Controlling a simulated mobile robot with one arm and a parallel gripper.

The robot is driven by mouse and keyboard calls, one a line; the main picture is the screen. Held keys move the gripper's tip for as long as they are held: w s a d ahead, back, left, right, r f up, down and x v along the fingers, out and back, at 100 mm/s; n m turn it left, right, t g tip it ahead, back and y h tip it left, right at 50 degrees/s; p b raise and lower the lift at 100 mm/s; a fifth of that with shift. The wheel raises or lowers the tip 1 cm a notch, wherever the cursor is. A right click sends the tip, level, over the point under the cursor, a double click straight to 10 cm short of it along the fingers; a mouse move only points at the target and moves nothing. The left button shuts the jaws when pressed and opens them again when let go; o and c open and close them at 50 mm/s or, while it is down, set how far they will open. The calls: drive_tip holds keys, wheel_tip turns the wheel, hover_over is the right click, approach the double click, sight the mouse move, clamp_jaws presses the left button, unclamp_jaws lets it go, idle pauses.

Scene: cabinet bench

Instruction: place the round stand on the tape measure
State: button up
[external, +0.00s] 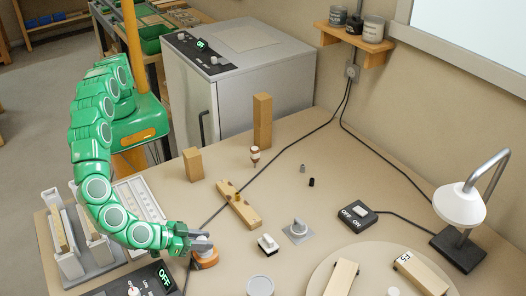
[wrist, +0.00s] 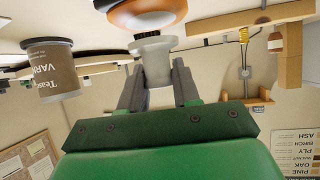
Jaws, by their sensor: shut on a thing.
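My gripper (external: 197,243) is low over the bench and shut on the round stand (external: 203,244), a small grey piece. In the wrist view the stand (wrist: 153,58) sits between both fingers, its wider flared end showing beyond them. The tape measure (external: 206,260) is orange and dark, on the bench right under the stand. The wrist view shows part of the tape measure (wrist: 147,12) beyond the stand's flared end, cut off by the frame edge. The two look very close; I cannot tell whether they touch.
A notched wooden block (external: 239,206), a white switch (external: 267,244) and a grey cone-topped piece (external: 298,232) lie to the right. A round grey-topped thing (external: 260,286) stands at the front. A white rack (external: 140,203) is behind left.

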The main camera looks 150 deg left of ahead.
drive_tip(key=shift+f, duration=0.8)
drive_tip(key=shift+f, duration=0.1)
drive_tip(key=o, duration=1)
